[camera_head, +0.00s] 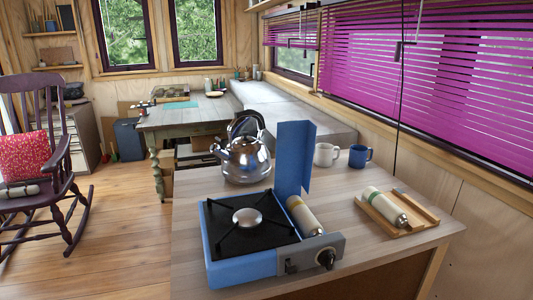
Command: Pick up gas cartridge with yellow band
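Neither of my grippers is in the head view. A pale gas cartridge (304,216) lies in the side bay of the blue camping stove (241,270), below the raised blue lid (293,158); it seems to have a yellowish-tan band. A second pale cartridge (385,207), with what looks like a greenish band, lies on a wooden tray (424,214) at the right of the counter. A small pale cylinder (20,191), perhaps another cartridge, lies on the rocking chair's seat at far left; its band colour is too small to tell surely.
A steel kettle (245,160) stands behind the stove on the wooden counter (345,265). A white mug (326,154) and a blue mug (359,156) stand near the back edge. The purple rocking chair (38,140) has a red cushion (22,156). Open wooden floor (125,225) lies between chair and counter.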

